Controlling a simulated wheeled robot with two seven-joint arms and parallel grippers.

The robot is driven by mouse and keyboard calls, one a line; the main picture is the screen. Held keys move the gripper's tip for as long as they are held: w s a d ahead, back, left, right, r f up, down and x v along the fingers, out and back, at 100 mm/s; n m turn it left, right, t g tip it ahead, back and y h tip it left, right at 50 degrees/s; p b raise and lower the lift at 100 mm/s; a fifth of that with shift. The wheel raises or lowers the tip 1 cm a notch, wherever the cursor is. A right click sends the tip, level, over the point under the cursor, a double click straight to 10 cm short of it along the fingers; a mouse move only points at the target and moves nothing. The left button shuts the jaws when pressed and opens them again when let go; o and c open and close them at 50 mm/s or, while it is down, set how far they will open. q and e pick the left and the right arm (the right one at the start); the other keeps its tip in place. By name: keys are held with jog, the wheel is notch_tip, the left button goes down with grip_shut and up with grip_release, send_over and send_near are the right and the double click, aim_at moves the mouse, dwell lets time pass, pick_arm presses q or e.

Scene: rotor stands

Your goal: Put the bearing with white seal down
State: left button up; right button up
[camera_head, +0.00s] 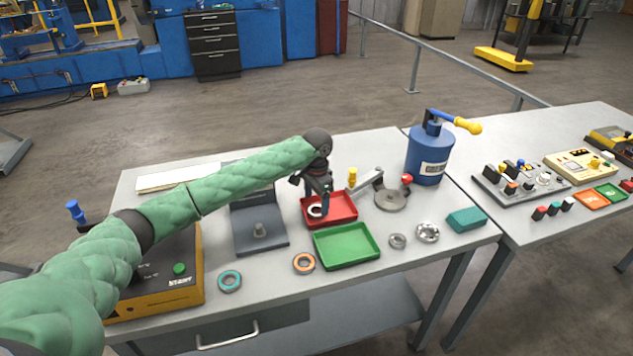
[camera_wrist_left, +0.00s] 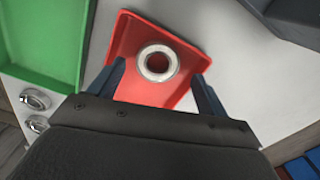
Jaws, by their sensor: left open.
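The bearing with white seal (camera_head: 314,211) lies in the red tray (camera_head: 345,206). The left wrist view shows it as a pale ring (camera_wrist_left: 158,76) flat on the floor of the red tray (camera_wrist_left: 124,42), seal side facing the camera. My left gripper (camera_head: 318,192) is above the tray, pointing down. In the left wrist view its two fingers (camera_wrist_left: 158,82) are apart, one on each side of the ring, with visible gaps to it. In the head view the gripper partly hides the bearing and tray. My right gripper is in neither view.
A green tray (camera_head: 346,246) sits in front of the red one. Bearings with teal (camera_head: 230,287) and orange (camera_head: 304,270) seals lie near the front edge. A dark fixture plate with a post (camera_head: 262,214) stands left; a blue press (camera_head: 429,155) stands right.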

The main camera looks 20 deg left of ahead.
pick_arm(q)
notch_tip(320, 180, up, 9)
jog(key=b, duration=0.2)
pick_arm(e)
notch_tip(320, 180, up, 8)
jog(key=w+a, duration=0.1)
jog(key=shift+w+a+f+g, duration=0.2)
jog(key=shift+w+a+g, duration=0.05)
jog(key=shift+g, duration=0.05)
pick_arm(q)
jog(key=shift+r, duration=0.15)
